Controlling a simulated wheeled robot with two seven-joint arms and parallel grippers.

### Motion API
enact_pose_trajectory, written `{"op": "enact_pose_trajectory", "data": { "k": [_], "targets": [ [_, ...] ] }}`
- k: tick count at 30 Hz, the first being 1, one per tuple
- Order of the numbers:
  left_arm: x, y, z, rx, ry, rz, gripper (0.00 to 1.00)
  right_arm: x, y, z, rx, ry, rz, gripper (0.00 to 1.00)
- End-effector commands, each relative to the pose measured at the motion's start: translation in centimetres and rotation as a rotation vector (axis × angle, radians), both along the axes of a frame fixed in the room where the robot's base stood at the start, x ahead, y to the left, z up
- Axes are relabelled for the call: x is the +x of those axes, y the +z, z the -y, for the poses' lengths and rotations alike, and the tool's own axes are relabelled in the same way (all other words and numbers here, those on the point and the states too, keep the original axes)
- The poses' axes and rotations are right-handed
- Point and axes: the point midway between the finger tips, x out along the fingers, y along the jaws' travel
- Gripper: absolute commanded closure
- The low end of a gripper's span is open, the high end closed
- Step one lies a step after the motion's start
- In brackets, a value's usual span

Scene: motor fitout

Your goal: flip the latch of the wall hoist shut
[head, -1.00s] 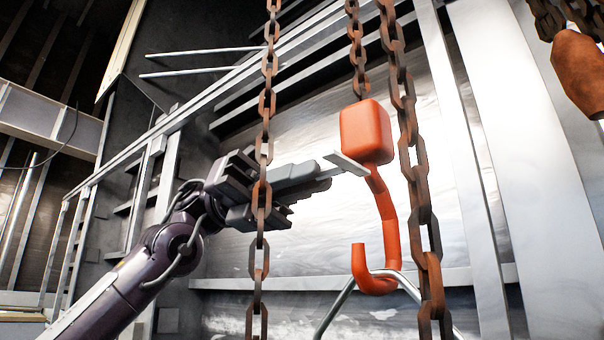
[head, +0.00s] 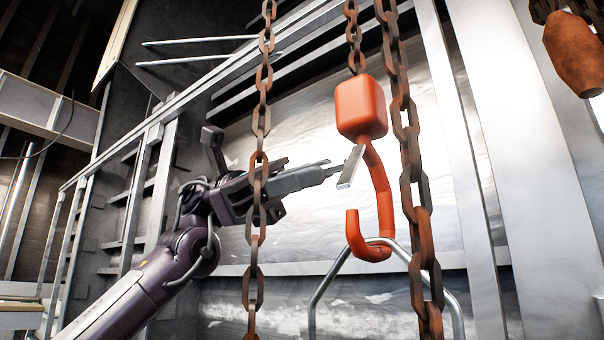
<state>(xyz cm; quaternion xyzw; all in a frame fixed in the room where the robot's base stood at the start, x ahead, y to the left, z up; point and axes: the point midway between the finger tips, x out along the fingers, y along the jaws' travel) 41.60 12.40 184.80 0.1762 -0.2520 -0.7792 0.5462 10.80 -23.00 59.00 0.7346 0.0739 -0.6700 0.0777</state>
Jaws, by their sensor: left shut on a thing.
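The wall hoist's orange hook (head: 383,215) hangs below an orange block (head: 361,107), its tip pointing up at the left. The latch (head: 351,167), a flat silver plate, slants from the hook's neck down and left. Its lower end is apart from the hook tip, with a small gap. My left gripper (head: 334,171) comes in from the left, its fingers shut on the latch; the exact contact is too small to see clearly. A grey metal bail (head: 335,263) passes through the bottom of the hook. My right gripper is not in view.
A rusty chain (head: 259,140) hangs in front of my left gripper. A thicker chain (head: 412,165) hangs close to the right of the hook. A rusty orange weight (head: 573,55) hangs at top right. Metal wall rails stand behind.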

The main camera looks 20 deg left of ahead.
Motion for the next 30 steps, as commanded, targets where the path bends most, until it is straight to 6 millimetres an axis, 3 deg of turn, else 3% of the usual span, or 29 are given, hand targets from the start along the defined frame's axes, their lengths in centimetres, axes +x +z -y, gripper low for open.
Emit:
{"op": "enact_pose_trajectory", "data": {
  "k": [12, 30],
  "targets": [
    [0.64, -0.43, 0.28, -0.081, -0.001, 0.228, 1.00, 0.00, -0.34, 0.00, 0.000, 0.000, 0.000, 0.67],
    [0.77, -0.51, 0.36, -0.098, -0.001, 0.280, 1.00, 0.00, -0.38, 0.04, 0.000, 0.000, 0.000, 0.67]
  ]
}}
